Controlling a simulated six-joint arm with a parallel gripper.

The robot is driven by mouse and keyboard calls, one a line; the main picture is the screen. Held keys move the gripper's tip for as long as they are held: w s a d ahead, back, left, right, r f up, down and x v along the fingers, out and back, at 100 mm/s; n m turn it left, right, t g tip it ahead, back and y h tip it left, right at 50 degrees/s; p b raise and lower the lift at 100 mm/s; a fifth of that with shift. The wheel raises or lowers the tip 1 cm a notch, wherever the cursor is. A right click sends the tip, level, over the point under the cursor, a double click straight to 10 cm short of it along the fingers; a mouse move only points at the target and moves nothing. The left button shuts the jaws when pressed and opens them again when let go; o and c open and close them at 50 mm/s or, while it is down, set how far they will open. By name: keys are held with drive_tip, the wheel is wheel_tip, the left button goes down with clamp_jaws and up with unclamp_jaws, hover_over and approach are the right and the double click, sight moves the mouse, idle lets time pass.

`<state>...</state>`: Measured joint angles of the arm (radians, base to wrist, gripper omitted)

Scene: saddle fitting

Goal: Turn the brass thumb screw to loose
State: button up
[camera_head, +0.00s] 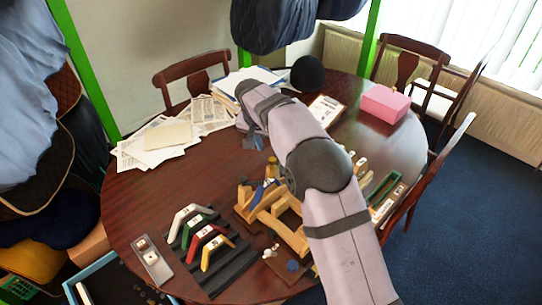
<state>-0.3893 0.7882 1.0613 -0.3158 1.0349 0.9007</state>
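A small brass-coloured knob (272,161) shows just left of my arm at the back of a tan wooden fixture (248,207). It may be the brass thumb screw, but it is too small to tell, and so is whether it is tight or loose. A blue piece (262,190) lies tilted on the fixture. My gripper (254,141) hangs over the table behind the knob and appears apart from it. Its fingers are too small and dark to show whether they are open. My arm hides the right part of the fixture.
A black ribbed rack (232,268) with coloured angled pieces stands left of the fixture, beside a grey tray (151,262). Papers (160,140) lie at the back left. A clipboard (326,108) and pink box (384,103) are at the back right. A green-edged tray (383,187) stands right of my arm.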

sight(272, 159)
drive_tip(key=shift+p+x, duration=1.3)
drive_tip(key=shift+x, duration=2.35)
drive_tip(key=shift+w+a, duration=0.15)
clamp_jaws()
